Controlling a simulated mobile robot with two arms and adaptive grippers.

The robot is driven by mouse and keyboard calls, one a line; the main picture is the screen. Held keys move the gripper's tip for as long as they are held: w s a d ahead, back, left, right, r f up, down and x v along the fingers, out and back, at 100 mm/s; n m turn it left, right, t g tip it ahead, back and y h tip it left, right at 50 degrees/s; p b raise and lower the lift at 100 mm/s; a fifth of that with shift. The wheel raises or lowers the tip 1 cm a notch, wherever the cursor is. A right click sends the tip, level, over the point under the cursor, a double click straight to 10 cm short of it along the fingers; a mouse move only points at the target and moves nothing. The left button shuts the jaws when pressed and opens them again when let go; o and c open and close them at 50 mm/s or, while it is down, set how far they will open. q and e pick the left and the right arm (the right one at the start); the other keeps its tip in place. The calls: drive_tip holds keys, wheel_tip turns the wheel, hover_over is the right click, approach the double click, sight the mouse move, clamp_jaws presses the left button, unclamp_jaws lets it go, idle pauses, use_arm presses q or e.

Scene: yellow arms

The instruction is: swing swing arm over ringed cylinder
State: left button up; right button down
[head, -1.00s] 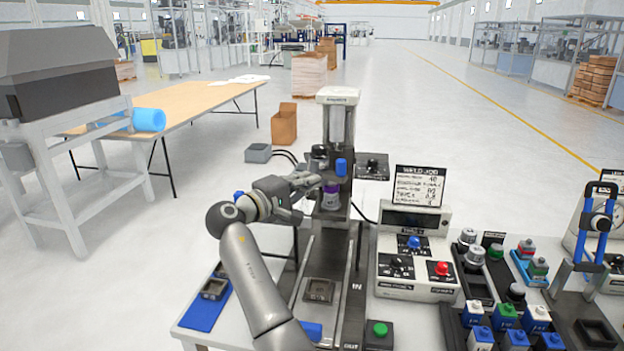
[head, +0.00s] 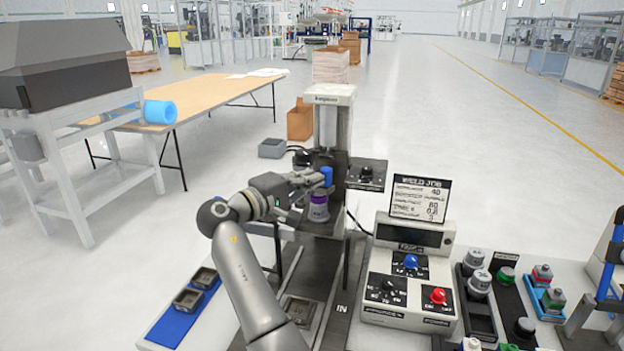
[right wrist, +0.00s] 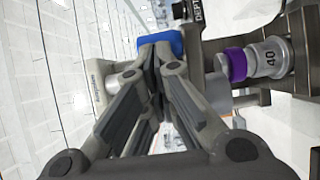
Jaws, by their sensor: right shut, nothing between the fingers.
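The ringed cylinder (head: 318,210), grey with a purple ring, stands upright on the fixture below the press column. In the right wrist view the cylinder (right wrist: 268,60) shows at the right, marked 40, with its purple ring. The swing arm's blue handle (head: 327,175) is above and slightly right of the cylinder; most of the arm is hidden behind my gripper. My right gripper (head: 314,178) is shut and empty, its fingertips right by the left side of the blue handle. In the right wrist view the blue handle (right wrist: 160,43) lies just past the fingertips; contact is unclear. My left gripper is out of view.
The press column (head: 331,125) rises behind the cylinder. A control box (head: 408,275) with blue, black and red knobs stands to the right, with a sign (head: 420,198) behind it. A blue mat (head: 180,318) with two small trays lies at front left.

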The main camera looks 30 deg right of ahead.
use_arm(q)
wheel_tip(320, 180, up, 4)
drive_tip(key=p, duration=0.4)
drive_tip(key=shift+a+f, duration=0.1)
use_arm(e)
drive_tip(key=s+d+n+t+y, duration=0.1)
drive_tip(key=s+d+n+t, duration=0.1)
drive_tip(key=d, duration=0.4)
drive_tip(key=n+t, duration=0.1)
drive_tip(key=t, duration=0.1)
drive_tip(key=shift+d+t+y, duration=0.3)
drive_tip(key=shift+d, duration=0.05)
drive_tip(key=shift+w, duration=0.1)
